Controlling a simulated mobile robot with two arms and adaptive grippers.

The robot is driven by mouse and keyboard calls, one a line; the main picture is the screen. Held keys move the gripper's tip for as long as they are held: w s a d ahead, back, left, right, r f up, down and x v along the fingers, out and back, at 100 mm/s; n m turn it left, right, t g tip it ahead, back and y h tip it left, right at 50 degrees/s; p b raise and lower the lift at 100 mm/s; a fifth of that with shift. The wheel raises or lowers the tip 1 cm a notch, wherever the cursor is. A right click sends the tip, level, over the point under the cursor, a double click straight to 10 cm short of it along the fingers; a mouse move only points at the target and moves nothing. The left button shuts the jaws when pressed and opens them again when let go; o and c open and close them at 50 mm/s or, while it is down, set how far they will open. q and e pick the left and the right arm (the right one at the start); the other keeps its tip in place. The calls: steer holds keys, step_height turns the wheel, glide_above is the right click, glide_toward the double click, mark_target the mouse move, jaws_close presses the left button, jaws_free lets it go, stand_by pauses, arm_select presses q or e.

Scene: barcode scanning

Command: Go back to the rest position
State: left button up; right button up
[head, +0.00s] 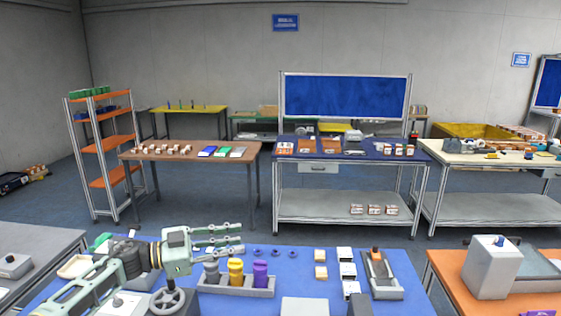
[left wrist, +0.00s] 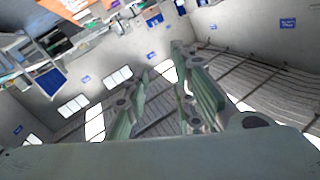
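My left gripper (head: 238,236) is above the left part of the blue table (head: 300,258), with its fingers pointing right in the head view. Its two fingers are apart with nothing between them. In the left wrist view the left gripper (left wrist: 160,80) also shows spread, empty fingers against the walls and ceiling. My right gripper is in neither view.
Below the left gripper stands a grey rack (head: 236,288) with grey, yellow and purple cylinders. Small boxes (head: 320,264) and a grey device (head: 380,272) lie farther right. An orange table (head: 450,285) with a grey box (head: 490,266) stands at right.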

arm_select(q)
steer(key=s+d+f+n+t+y, duration=0.1)
steer(key=d+f+n+t+y, duration=0.3)
steer(key=d+f+n+t, duration=0.4)
steer(key=s+a+f+n+y, duration=0.6)
steer(key=s+a+f+y, duration=0.1)
steer(key=s+f+y, duration=0.2)
steer(key=s+a+f+n+g+y, duration=0.1)
steer(key=s+a+f+g, duration=0.2)
steer(key=s, duration=0.8)
steer(key=s+a+f+g+y, duration=0.1)
steer(key=s+a+f+g, duration=0.25)
steer(key=s, duration=0.65)
steer(key=s+a+f+n+g+y, duration=0.1)
steer(key=s+a+f+g+y, duration=0.2)
steer(key=s, duration=0.8)
step_height(320, 180, down, 41)
steer(key=s+g+h+b, duration=0.1)
steer(key=s+g+b, duration=0.1)
steer(key=b, duration=1.1)
steer(key=s+a+f+b, duration=0.1)
steer(key=s+f+b, duration=0.3)
steer(key=s+f, duration=0.4)
steer(key=s+a+f+g+b, duration=0.1)
steer(key=s+f+b, duration=0.4)
steer(key=f, duration=1)
steer(key=s, duration=0.3)
steer(key=shift+s+a+f, duration=0.25)
steer(key=shift+s+a, duration=0.1)
steer(key=shift+a, duration=0.05)
